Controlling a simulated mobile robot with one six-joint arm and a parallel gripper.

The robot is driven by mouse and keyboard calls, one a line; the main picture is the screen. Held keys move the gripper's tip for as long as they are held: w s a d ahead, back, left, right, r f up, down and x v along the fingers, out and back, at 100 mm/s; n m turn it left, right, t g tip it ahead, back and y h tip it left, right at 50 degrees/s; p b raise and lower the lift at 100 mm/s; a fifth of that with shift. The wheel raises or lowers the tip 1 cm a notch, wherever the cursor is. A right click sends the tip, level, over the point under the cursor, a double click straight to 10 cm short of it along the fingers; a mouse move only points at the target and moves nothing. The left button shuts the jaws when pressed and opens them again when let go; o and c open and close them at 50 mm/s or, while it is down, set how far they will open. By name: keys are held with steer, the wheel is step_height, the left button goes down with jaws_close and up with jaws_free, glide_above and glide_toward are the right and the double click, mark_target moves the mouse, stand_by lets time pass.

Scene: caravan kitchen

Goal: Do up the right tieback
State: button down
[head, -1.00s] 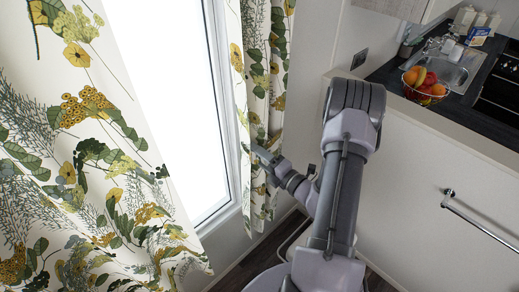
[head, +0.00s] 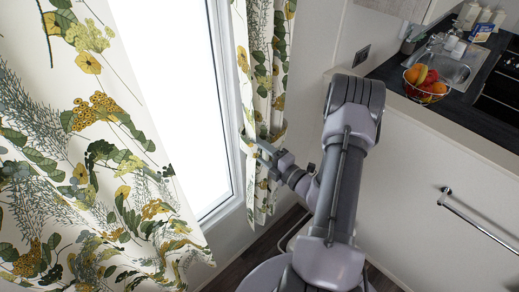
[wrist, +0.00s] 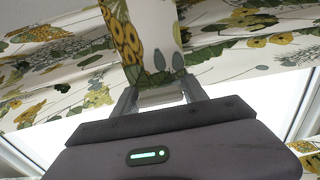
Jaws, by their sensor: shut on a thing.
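The right curtain (head: 265,75), white with yellow and green flowers, hangs at the right of the window and is drawn in at my gripper's height. The right tieback (wrist: 145,38) is a strip of the same floral cloth. In the wrist view it runs from the top edge down between my fingers. My gripper (wrist: 157,95) is shut on its end. In the head view my gripper (head: 262,148) is at the front of the curtain, where a band (head: 277,136) seems to cross the cloth. The wall hook and the tieback's far end cannot be made out.
The bright window (head: 175,90) is left of the curtain, with the wide left curtain (head: 85,170) beyond. A white counter unit (head: 420,190) with a rail (head: 480,215) stands close on the right. A fruit basket (head: 425,86) and sink (head: 455,65) are on its dark top.

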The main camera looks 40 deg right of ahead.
steer(key=c, duration=0.7)
jaws_free()
steer(key=shift+s, duration=0.1)
steer(key=s, duration=0.5)
steer(key=s+d, duration=0.1)
steer(key=s, duration=1.1)
steer(key=shift+s+d, duration=0.1)
steer(key=shift+d, duration=0.1)
